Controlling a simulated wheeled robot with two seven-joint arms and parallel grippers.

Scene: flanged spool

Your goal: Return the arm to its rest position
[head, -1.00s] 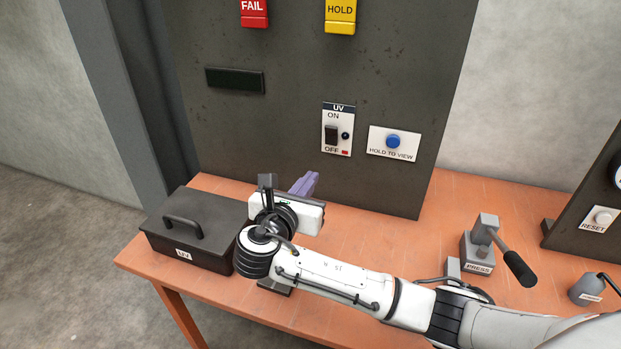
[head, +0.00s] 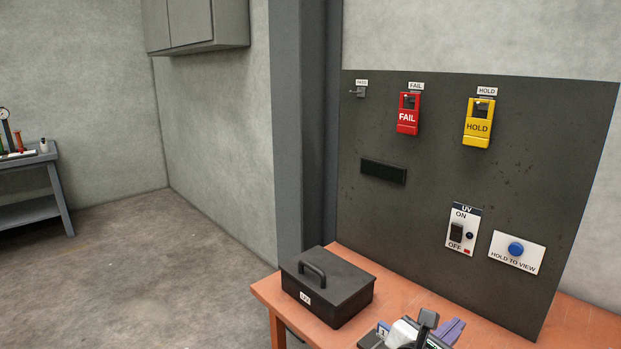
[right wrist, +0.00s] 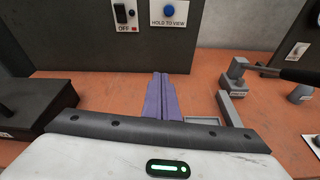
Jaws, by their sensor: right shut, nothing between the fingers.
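My right gripper (head: 452,329) shows at the bottom edge of the head view, in front of the dark panel and to the right of the black UV box. Its purple fingers (right wrist: 158,98) lie together in the right wrist view, shut with nothing between them. They are over the orange table and apart from the panel. Most of my right arm is below the head view's edge. My left gripper is in neither view.
The lidded black UV box (head: 328,288) stands at the table's left end; the orange table (head: 265,292) continues right. The dark panel (head: 420,215) rises behind. In the right wrist view, a grey lever press (right wrist: 236,75) stands to the right.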

